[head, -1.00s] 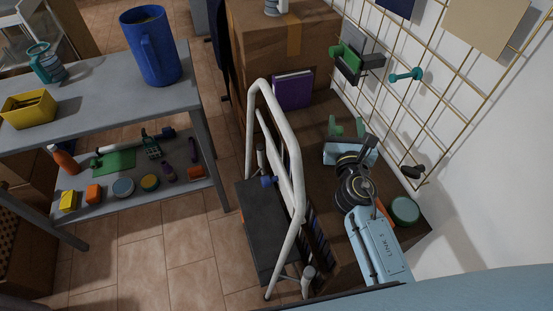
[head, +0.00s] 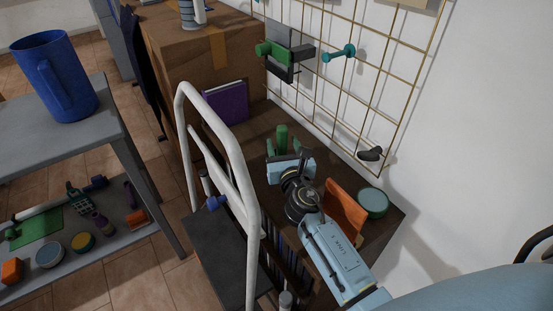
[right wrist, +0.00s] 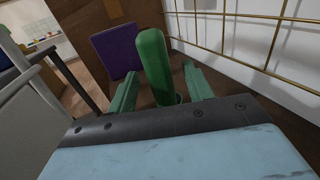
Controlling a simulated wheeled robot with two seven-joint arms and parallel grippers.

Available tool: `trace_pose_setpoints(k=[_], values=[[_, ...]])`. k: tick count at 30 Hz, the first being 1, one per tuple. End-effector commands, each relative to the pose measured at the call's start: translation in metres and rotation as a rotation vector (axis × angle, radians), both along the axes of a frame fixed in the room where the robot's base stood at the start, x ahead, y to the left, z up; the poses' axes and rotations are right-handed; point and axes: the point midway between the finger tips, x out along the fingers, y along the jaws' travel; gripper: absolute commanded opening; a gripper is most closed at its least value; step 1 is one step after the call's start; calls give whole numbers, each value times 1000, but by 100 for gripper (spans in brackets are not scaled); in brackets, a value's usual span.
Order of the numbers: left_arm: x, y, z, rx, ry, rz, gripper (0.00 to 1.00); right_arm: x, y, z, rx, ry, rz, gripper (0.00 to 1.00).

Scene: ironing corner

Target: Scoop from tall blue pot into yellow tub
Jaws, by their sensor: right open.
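The tall blue pot (head: 58,78), with a handle on its side, stands upright on the grey table at the left of the head view. Its inside is barely visible. My right gripper (head: 282,150) has green fingers, which are spread apart above the dark wooden top. An upright green rounded bar (right wrist: 155,62) stands between or just beyond the fingers in the right wrist view; I cannot tell whether they touch it. It also shows in the head view (head: 282,133). My left gripper is not in view.
A white-railed step stool (head: 190,125) stands between the grey table (head: 25,135) and the dark wooden top. A purple book (head: 226,102), cardboard box (head: 180,45), orange panel (head: 344,208) and green round tin (head: 373,202) are near my right arm. A wire grid (head: 345,90) lines the wall.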

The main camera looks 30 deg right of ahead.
Motion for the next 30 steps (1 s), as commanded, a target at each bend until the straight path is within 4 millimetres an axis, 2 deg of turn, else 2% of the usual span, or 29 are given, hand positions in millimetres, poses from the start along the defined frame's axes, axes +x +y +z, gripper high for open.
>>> trace_pose_setpoints(k=[3,6,14,26,30], values=[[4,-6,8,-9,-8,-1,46,19,-5,-1,0,-2,-1,51],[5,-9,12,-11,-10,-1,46,28,-8,-1,-1,-1,-1,51],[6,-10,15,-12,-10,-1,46,31,-8,-1,-1,1,0,51],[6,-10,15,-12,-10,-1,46,30,-8,-1,-1,0,0,1],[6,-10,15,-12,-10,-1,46,31,-8,-1,-1,0,0,0]])
